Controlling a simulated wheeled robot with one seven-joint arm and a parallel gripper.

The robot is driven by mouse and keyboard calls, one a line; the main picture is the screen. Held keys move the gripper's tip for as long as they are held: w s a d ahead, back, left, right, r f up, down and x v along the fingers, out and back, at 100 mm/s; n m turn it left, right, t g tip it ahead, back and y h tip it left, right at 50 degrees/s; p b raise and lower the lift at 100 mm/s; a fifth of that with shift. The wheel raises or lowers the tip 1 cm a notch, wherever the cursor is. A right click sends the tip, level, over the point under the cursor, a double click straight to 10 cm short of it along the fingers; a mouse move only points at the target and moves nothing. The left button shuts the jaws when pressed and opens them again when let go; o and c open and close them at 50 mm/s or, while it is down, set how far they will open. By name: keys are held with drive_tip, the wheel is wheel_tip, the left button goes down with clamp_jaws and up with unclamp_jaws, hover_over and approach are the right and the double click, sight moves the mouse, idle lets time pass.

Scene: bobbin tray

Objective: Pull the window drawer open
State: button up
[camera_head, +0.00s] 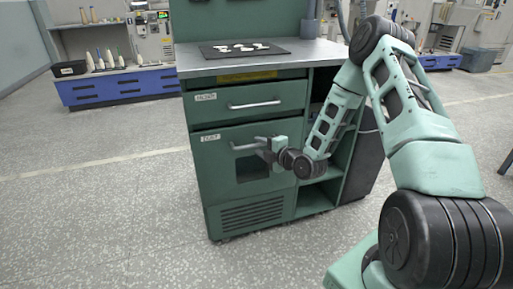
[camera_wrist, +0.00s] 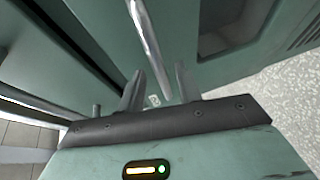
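The window drawer (camera_head: 215,165) is the lower green front of the cabinet, with a dark window and a silver bar handle (camera_head: 243,146). It looks flush with the cabinet. My gripper (camera_head: 262,150) is at the right part of this handle and hides its right end. In the wrist view the handle (camera_wrist: 147,38) runs down toward the space between the two fingers of my gripper (camera_wrist: 159,85). The fingers stand apart with a gap around the bar; I cannot tell whether either touches it. The window (camera_wrist: 225,28) shows at the upper right there.
An upper drawer (camera_head: 225,100) with its own handle sits above. The metal worktop (camera_head: 300,58) carries a dark mat (camera_head: 213,52) with small white pieces. Open shelves (camera_head: 318,197) are at the cabinet's right. The floor (camera_head: 110,200) in front and to the left is clear.

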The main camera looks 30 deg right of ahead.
sight(238, 139)
drive_tip(key=shift+x, duration=1.35)
